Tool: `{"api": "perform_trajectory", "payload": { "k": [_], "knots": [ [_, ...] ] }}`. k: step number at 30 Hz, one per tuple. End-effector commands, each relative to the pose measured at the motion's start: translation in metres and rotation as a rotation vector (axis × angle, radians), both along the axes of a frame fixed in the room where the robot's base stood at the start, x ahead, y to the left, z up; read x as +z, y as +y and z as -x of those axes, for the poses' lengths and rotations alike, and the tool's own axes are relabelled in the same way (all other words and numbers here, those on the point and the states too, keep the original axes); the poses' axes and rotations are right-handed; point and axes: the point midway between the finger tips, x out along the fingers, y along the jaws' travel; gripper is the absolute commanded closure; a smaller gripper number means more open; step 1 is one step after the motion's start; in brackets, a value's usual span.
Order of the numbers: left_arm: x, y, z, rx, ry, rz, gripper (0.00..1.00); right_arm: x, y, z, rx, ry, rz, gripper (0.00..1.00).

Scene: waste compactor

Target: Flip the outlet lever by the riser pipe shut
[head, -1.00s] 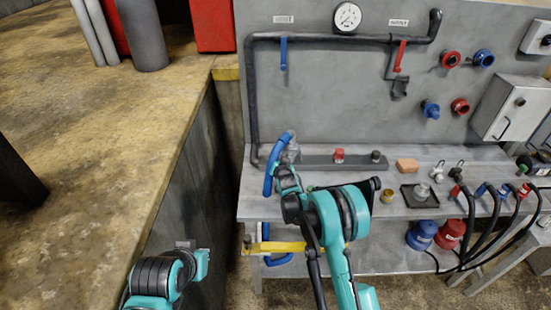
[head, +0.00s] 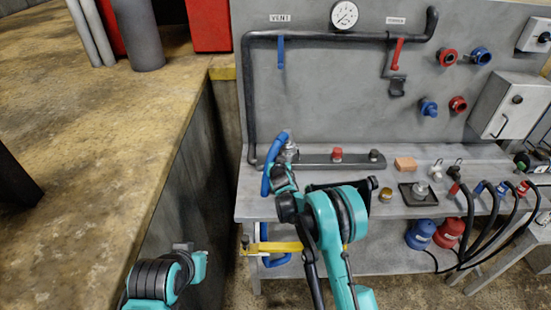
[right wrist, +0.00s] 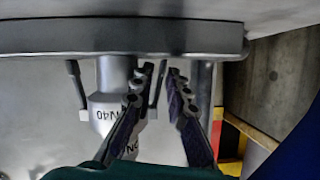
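The dark riser pipe (head: 250,100) runs down the left side of the grey panel to the bench. A silver fitting (head: 291,151) stands near its foot. In the right wrist view, which looks upside down, a silver fitting marked DN40 (right wrist: 107,108) joins a grey bar. My right gripper (right wrist: 160,75) has two separate fingers near this fitting, with a visible gap between the tips; I cannot tell whether they touch it. In the head view my arm hides most of that gripper. The outlet lever cannot be made out clearly. My left gripper (head: 188,250) is low at left, away from the bench.
A blue hose-like curve (head: 267,178) passes beside my right wrist. A grey bar (head: 315,161) with a red cap (head: 337,154) lies on the bench (head: 250,207). A blue lever (head: 281,53) and red lever (head: 397,53) hang higher up. A yellow bar (head: 275,247) is below.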

Motion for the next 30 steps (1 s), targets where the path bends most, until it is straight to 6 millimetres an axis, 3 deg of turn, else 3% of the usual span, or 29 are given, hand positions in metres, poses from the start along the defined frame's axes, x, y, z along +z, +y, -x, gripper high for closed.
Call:
{"api": "perform_trajectory", "payload": {
  "k": [18,30],
  "knots": [
    [0.000,0.000,0.000,0.000,0.000,0.000,1.00,0.041,-0.008,0.100,0.000,0.000,0.000,0.85],
    [0.000,0.000,0.000,0.000,0.000,0.000,1.00,0.044,-0.009,0.109,0.000,0.000,0.000,0.85]
  ]
}}
